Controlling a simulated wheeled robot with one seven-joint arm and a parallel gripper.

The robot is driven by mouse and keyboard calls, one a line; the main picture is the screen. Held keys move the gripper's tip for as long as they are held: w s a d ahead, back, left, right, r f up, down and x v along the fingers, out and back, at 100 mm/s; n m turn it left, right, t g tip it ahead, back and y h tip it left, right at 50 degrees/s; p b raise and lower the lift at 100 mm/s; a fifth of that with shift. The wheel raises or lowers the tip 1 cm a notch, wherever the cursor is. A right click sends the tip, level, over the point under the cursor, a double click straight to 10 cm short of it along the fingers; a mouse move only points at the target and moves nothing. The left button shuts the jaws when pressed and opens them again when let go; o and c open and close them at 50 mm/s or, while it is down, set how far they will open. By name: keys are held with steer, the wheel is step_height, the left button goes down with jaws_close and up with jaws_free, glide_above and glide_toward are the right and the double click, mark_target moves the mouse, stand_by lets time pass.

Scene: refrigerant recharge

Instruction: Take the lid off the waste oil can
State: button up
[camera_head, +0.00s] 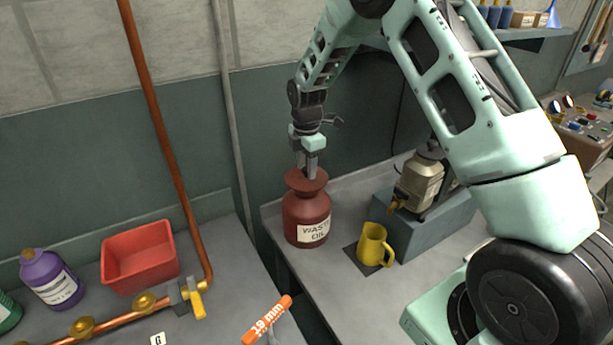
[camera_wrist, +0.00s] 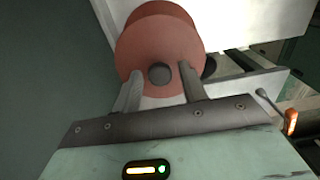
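The waste oil can (camera_head: 306,212) is a dark red, upright can with a "WASTE OIL" label. It stands near the left end of the right-hand bench. Its reddish lid (camera_wrist: 158,42) is on top, with a round dark knob (camera_wrist: 160,74) in the middle. My gripper (camera_head: 305,169) points down over the can's top, fingers at lid height. In the wrist view my gripper (camera_wrist: 160,72) is open, with one finger on each side of the knob and a gap visible on both sides. In the head view the fingers hide the knob.
A yellow mug (camera_head: 372,245) stands on a dark mat right of the can, before a blue-grey block (camera_head: 440,225) bearing a pump (camera_head: 422,180). A red bin (camera_head: 139,258), purple bottle (camera_head: 50,278) and copper pipe are on the left bench. The wall is close behind the can.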

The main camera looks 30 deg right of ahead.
steer(key=c, duration=0.7)
